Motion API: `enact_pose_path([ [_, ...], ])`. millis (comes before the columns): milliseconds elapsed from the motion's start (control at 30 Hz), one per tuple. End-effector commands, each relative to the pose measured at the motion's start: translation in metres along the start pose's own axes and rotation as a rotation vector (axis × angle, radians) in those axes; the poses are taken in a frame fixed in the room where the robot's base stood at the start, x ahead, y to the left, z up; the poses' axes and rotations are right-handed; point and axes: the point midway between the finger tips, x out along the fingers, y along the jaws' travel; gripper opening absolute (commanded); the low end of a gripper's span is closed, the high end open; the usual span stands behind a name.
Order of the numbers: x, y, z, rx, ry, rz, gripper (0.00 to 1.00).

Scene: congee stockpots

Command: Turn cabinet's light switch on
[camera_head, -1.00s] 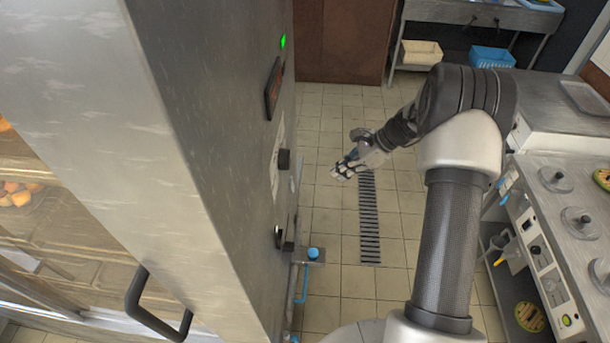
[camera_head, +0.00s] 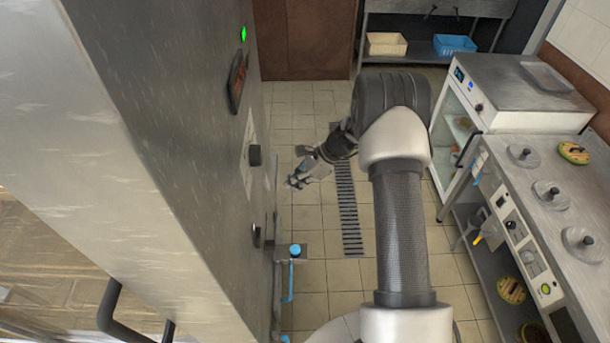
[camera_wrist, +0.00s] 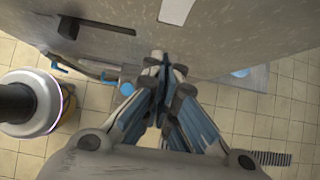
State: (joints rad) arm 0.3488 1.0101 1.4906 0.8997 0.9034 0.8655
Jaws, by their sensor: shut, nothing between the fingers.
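The tall steel cabinet (camera_head: 150,130) fills the left of the head view. Its narrow control side carries a lit green light (camera_head: 243,33), a dark display (camera_head: 237,83), a black knob (camera_head: 255,155) and a lower black control (camera_head: 256,235). I cannot tell which one is the light switch. My gripper (camera_head: 297,181) is shut and empty, to the right of the black knob and apart from it in the head view. In the wrist view the fingertips (camera_wrist: 165,62) point at the steel panel (camera_wrist: 230,30); a black control (camera_wrist: 68,27) and a white label (camera_wrist: 176,10) show there.
A black door handle (camera_head: 125,318) sticks out at the lower left. A blue-topped fitting (camera_head: 295,250) stands low beside the cabinet. A steel counter (camera_head: 560,200) with lidded wells runs along the right. The tiled floor (camera_head: 315,215) between is clear, with a drain grate (camera_head: 349,215).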

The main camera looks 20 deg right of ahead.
Motion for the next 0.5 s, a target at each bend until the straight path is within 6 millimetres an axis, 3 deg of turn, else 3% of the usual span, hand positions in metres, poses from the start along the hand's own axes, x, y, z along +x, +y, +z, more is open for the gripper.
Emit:
enact_pose_path([
  [200, 0.021, 0.0, 0.023, -0.002, 0.0, 0.0, 0.0],
  [500, 0.025, 0.0, 0.029, -0.001, 0.0, -0.001, 0.0],
])
